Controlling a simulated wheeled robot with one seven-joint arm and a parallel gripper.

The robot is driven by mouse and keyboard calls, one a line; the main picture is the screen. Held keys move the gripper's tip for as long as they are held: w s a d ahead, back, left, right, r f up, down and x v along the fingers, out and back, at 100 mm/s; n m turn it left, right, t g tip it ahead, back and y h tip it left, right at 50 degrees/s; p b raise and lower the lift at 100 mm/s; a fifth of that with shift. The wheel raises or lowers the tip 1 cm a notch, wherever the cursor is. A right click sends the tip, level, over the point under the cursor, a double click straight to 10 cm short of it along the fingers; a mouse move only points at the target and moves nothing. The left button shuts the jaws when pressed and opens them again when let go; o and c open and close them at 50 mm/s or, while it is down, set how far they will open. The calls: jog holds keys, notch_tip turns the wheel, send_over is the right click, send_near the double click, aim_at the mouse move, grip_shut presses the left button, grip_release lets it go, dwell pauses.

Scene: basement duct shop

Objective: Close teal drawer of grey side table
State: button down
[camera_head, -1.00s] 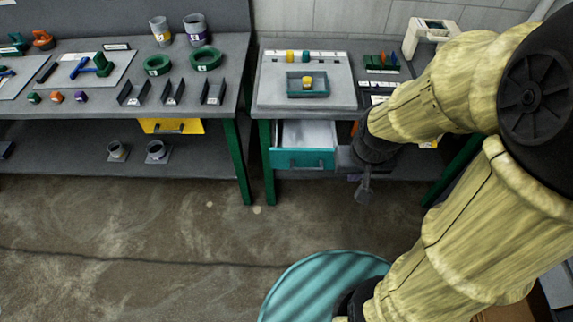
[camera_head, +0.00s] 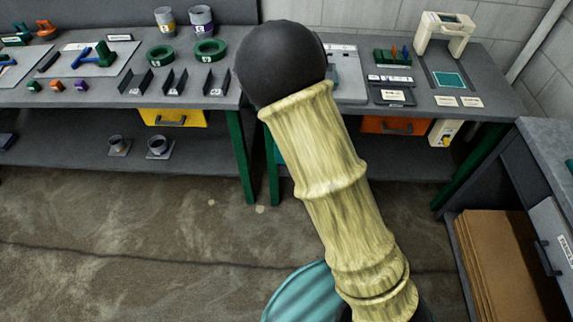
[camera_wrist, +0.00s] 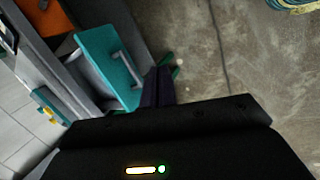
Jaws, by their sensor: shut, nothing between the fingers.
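The grey side table (camera_head: 487,75) stands centre right in the head view, on green legs. Its teal drawer (camera_wrist: 108,62) shows in the wrist view as a teal front with a grey bar handle (camera_wrist: 128,68). The front seems to stand out from the table beyond the orange drawer; how far, I cannot tell. In the head view my arm hides nearly all of it. My gripper (camera_wrist: 159,80) is shut and empty, its dark fingers close to the handle-side face of the teal front. Whether they touch it is unclear. The head view does not show the gripper.
An orange drawer (camera_head: 396,125) sits in the same table. A workbench with a yellow drawer (camera_head: 172,118) stands left. A grey cabinet (camera_head: 552,150) with cardboard beside it is at right. A teal striped round object (camera_head: 298,292) is on the floor below. Floor at left is clear.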

jog(key=w+a+f+n+t+y+b, duration=0.1)
jog(key=w+a+f+n+t+b, duration=0.1)
jog(key=n, duration=0.8)
jog(key=w+a+f+n+t+b, duration=0.3)
jog(key=w+a+f+n+t, duration=0.1)
jog(key=a+n, duration=0.4)
notch_tip(320, 180, down, 2)
jog(key=n+t, duration=0.1)
jog(key=n, duration=0.1)
jog(key=shift+a+n+t+y, duration=0.3)
jog(key=shift+a+n+y, duration=0.1)
jog(key=shift+w+f, duration=0.1)
jog(key=shift+w, duration=0.05)
jog(key=w+r+x, duration=0.1)
jog(key=x, duration=1.2)
jog(key=shift+w+r+p, duration=0.15)
jog(key=shift+r+p, duration=0.05)
jog(key=shift+p, duration=0.2)
